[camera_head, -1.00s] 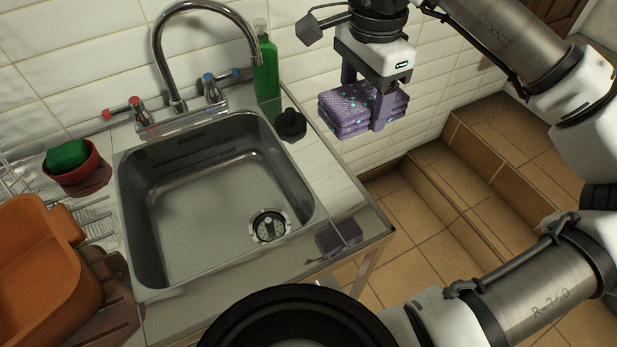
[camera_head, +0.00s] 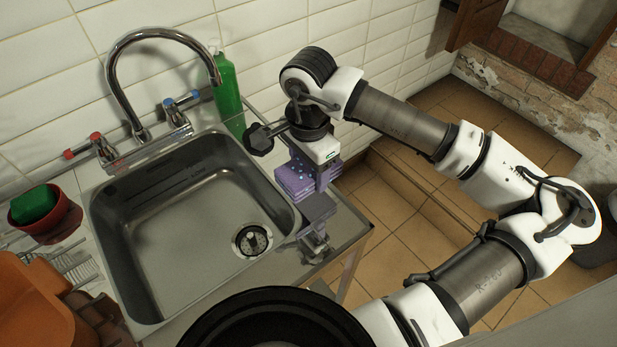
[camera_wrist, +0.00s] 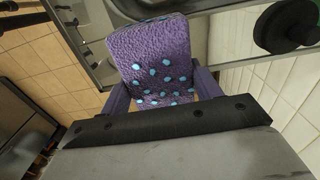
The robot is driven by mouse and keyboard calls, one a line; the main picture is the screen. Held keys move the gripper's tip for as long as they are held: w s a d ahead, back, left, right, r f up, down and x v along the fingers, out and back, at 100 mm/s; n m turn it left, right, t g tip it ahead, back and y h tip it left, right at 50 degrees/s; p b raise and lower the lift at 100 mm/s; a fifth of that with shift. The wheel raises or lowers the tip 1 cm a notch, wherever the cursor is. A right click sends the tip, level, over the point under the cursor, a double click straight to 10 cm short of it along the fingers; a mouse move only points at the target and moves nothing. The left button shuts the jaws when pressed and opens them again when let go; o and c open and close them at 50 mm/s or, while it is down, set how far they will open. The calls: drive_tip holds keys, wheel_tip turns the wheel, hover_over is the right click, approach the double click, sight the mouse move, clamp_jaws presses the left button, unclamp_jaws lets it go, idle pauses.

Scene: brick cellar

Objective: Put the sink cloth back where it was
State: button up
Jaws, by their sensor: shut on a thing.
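The sink cloth (camera_head: 297,180) is a folded purple pad with light blue dots. My gripper (camera_head: 312,185) is shut on it above the counter strip at the right of the sink. In the wrist view the cloth (camera_wrist: 155,60) sits between the two purple fingers, and it fills the middle of the picture. The steel sink (camera_head: 175,225) is empty, with a round drain. The cloth is partly hidden by my gripper in the head view, and I cannot tell whether it touches the counter.
A green bottle (camera_head: 227,92) stands behind the sink by the tiled wall. The tap (camera_head: 118,75) arches over the basin. A red pot (camera_head: 55,222) with a green sponge (camera_head: 34,204) and an orange rack (camera_head: 30,300) are at the left. A black plug (camera_wrist: 285,25) shows in the wrist view.

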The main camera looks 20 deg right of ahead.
sight(308, 166)
wheel_tip(308, 166, down, 5)
drive_tip(key=shift+r+p, duration=0.1)
drive_tip(key=shift+p, duration=0.4)
drive_tip(key=shift+f, duration=0.35)
drive_tip(key=shift+f+b, duration=0.2)
drive_tip(key=shift+b, duration=0.15)
drive_tip(key=o, duration=0.9)
drive_tip(key=shift+r, duration=0.1)
drive_tip(key=shift+r+p, duration=0.2)
drive_tip(key=shift+p, duration=0.15)
wheel_tip(308, 166, up, 12)
drive_tip(key=b, duration=0.2)
drive_tip(key=shift+b, duration=0.3)
